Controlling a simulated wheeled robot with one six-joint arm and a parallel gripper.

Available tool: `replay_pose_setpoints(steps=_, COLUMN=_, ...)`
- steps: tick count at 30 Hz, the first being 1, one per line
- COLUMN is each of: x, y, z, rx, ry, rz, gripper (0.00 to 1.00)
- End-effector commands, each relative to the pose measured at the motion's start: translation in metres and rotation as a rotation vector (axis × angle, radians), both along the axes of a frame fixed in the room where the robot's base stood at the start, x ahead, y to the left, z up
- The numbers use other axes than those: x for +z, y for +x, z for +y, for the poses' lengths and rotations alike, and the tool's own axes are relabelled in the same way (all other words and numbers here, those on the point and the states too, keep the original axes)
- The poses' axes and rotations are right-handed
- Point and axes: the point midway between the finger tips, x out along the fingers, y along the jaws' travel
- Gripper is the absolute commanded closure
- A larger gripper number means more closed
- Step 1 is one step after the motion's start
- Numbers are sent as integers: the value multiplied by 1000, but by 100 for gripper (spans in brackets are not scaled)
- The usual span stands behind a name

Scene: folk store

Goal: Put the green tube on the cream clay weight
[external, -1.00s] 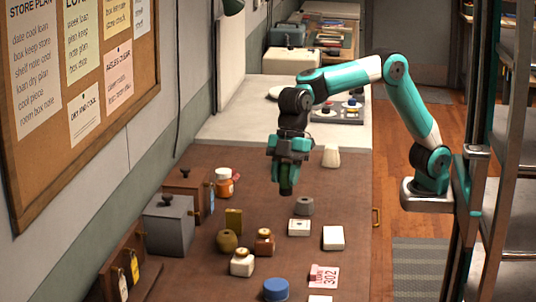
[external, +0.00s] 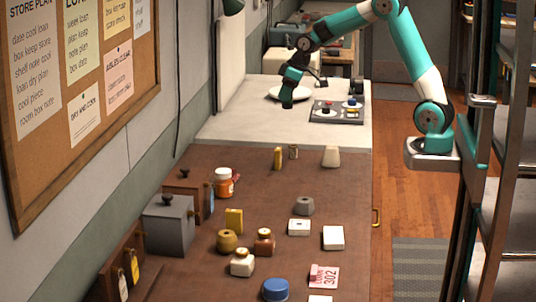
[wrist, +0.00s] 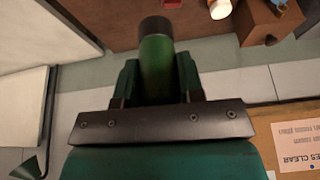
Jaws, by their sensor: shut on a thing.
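My gripper (external: 289,84) is shut on the green tube (wrist: 157,68), which sticks out between the fingers in the wrist view and has a dark end. In the external view my gripper hangs in front of the pale counter at the back, and the tube looks dark there (external: 287,98). A cream tapered block, which looks like the cream clay weight (external: 331,157), stands upright on the brown table near its back right edge. It is below and right of my gripper in the picture, clear of it. The weight cannot be made out in the wrist view.
A yellow block (external: 278,159) and a small olive cylinder (external: 293,152) stand left of the weight. A grey tapered weight (external: 304,206) and white boxes (external: 333,238) are nearer. A white plate (external: 289,93) and a grey tray (external: 337,113) lie on the pale counter.

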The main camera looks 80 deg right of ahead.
Motion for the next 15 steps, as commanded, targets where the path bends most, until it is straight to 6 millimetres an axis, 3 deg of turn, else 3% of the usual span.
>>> replay_pose_setpoints(steps=1, x=11, y=-16, z=-28, rx=-76, ry=0, rz=3, gripper=78)
replay_pose_setpoints(steps=6, x=19, y=-69, z=-100, rx=-295, ry=1, rz=3, gripper=78)
replay_pose_setpoints(steps=10, x=23, y=-105, z=-135, rx=-418, ry=-1, rz=1, gripper=78)
replay_pose_setpoints(steps=15, x=24, y=-133, z=-157, rx=-506, ry=-1, rz=1, gripper=78)
